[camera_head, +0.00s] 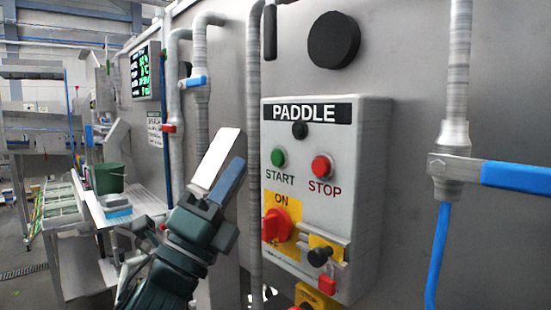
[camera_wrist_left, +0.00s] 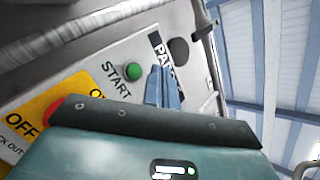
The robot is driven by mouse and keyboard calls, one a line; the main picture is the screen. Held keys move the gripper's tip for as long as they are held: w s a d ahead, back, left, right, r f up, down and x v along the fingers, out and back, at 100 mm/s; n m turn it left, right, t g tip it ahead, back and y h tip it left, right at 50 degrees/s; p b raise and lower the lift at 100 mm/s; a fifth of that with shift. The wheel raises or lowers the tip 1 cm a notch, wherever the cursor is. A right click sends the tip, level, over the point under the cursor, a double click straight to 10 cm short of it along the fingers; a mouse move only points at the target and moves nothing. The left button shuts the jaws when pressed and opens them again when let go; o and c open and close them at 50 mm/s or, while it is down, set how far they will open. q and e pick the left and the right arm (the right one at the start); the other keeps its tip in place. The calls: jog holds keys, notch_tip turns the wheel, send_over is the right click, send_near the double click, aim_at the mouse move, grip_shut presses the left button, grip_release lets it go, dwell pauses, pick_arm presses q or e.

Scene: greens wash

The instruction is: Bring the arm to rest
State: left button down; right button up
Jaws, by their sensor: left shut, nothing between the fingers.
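My left gripper (camera_head: 217,170) is in the middle of the head view, its arm coming up from below. Its two fingers are together and hold nothing. It is in front of and to the left of the paddle control box (camera_head: 380,130), apart from it as far as I can tell. In the left wrist view the shut fingers (camera_wrist_left: 164,85) point up beside the green START button (camera_wrist_left: 133,72). My right gripper is in neither view.
The box carries a green START button (camera_head: 278,157), a red STOP button (camera_head: 322,166) and a red rotary switch (camera_head: 279,225). A vertical pipe (camera_head: 254,120) runs along its left side. A blue-handled valve (camera_head: 515,176) is at right. A green bucket (camera_head: 109,180) stands at left.

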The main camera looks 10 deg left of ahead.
pick_arm(q)
notch_tip(320, 180, down, 31)
jog(key=n+g+y+p, duration=0.2)
jog(key=n+g+y, duration=0.45)
jog(key=n, duration=0.95)
jog(key=s+f+n+g+y+p, duration=0.1)
jog(key=s+f+n+g, duration=0.6)
jog(key=s+f, duration=1)
notch_tip(320, 180, down, 4)
jog(key=n+y, duration=0.1)
jog(key=n, duration=0.2)
jog(key=shift+d+f, duration=0.15)
jog(key=shift+f, duration=0.05)
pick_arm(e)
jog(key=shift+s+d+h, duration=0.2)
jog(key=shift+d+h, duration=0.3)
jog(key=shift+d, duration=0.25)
